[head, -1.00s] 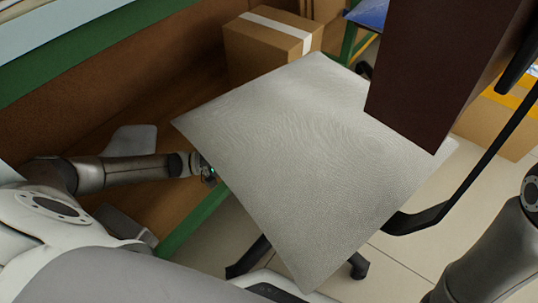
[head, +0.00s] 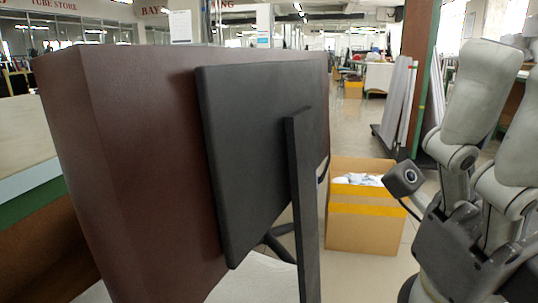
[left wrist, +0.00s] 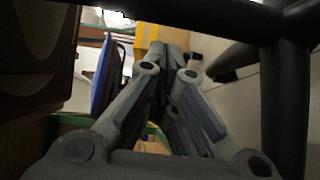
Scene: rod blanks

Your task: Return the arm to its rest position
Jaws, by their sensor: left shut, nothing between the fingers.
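In the left wrist view my left gripper (left wrist: 172,52) is shut, its two grey fingers meeting at the tips with nothing between them. My left arm does not show in the head view. At the right edge of the head view my right gripper (head: 508,100) points up, with its small wrist camera beside it. It is close and cut off by the frame, so I cannot tell whether its fingers are apart. No rod blanks are visible.
A cardboard box (head: 365,232) with yellow tape stands behind. Dark bars (left wrist: 283,100) cross close before the left wrist camera. Open floor lies beyond the box.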

